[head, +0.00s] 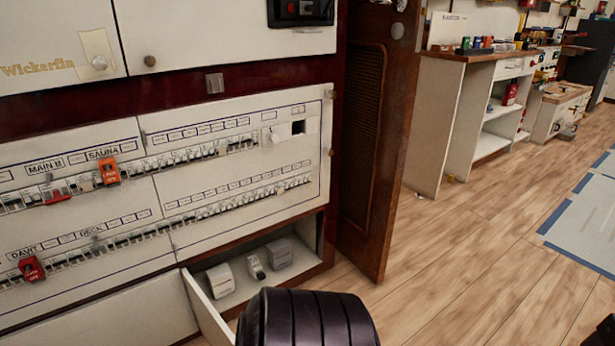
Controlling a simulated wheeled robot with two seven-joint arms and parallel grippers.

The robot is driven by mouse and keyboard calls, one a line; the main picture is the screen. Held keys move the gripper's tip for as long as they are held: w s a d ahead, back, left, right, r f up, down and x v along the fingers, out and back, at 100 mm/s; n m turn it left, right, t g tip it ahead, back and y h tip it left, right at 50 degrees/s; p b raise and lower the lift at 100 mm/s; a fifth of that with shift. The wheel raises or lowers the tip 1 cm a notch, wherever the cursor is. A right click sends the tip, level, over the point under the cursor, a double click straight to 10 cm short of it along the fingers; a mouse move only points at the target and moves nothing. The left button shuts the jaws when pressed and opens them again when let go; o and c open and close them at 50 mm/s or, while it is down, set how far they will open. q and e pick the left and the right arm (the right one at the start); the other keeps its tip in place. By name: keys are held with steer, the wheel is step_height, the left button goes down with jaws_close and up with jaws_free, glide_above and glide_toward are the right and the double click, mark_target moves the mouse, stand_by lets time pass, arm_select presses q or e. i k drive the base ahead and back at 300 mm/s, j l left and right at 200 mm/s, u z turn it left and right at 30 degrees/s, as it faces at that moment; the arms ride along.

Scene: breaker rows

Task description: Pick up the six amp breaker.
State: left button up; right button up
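Three breaker-like pieces lie in the open compartment at the bottom of the cabinet. A white block (221,280) is at the left, a narrow white piece (256,267) is in the middle, and a grey block (279,254) is at the right. Their ratings are too small to read, so I cannot tell which is the six amp breaker. Rows of small breakers (205,152) also fill the panel above. Neither of my grippers is in view. A dark ribbed part of my own arm shows at the bottom centre, just in front of the compartment.
Red tags (32,269) and an orange tag (109,171) hang on the left breaker rows. A brown cabinet door (374,150) stands open right of the compartment. A white workbench (450,120) stands behind.

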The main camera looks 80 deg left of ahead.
mark_target(256, 270)
steer(key=i+u, duration=0.4)
steer(key=i+l+u, duration=0.2)
steer(key=u, duration=0.2)
steer(key=i+u, duration=0.15)
steer(key=u, duration=0.3)
steer(key=i+u, duration=0.2)
steer(key=u, duration=0.3)
steer(key=i+u, duration=0.15)
steer(key=u, duration=0.3)
steer(key=i+l+u, duration=0.15)
steer(key=u, duration=0.3)
steer(key=i+l+u, duration=0.1)
steer(key=u, duration=0.35)
steer(key=i+u, duration=0.2)
steer(key=u, duration=0.25)
steer(key=i+l+u, duration=0.15)
steer(key=u, duration=0.35)
steer(key=i+l+u, duration=0.15)
steer(key=u, duration=0.3)
steer(key=i+l+u, duration=0.1)
steer(key=l+u, duration=0.5)
steer(key=u, duration=0.35)
steer(key=i+l+u, duration=0.1)
steer(key=l, duration=0.3)
steer(key=i+l, duration=0.3)
steer(key=l+u, duration=0.05)
steer(key=l, duration=0.05)
